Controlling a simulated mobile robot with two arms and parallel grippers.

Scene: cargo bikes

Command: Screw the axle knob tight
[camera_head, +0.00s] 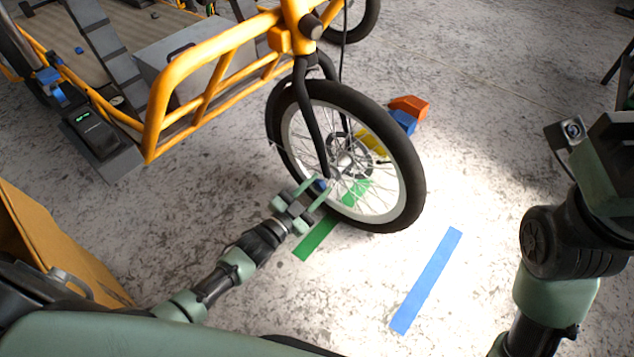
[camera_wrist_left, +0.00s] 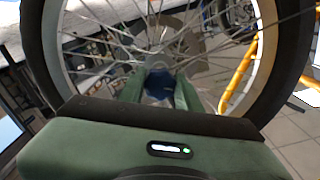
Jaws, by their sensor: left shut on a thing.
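The axle knob (camera_head: 320,185) is blue and sits at the front wheel's hub side, low on the fork. My left gripper (camera_head: 318,188) reaches in from the left and is shut on it. In the left wrist view the blue knob (camera_wrist_left: 159,86) lies between the two green fingers (camera_wrist_left: 160,88), with the spokes behind it. The front wheel (camera_head: 408,190) has a black tyre and stands upright in the black fork (camera_head: 310,120). The fingers cover part of the knob. My right arm shows at the right edge; its fingertips are not clearly in view.
The orange cargo frame (camera_head: 205,65) extends to the left of the fork. Green tape (camera_head: 315,240) and blue tape (camera_head: 427,280) lie on the floor. Orange (camera_head: 409,106) and blue blocks (camera_head: 403,122) stand behind the wheel. A cardboard box (camera_head: 50,245) is at the left.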

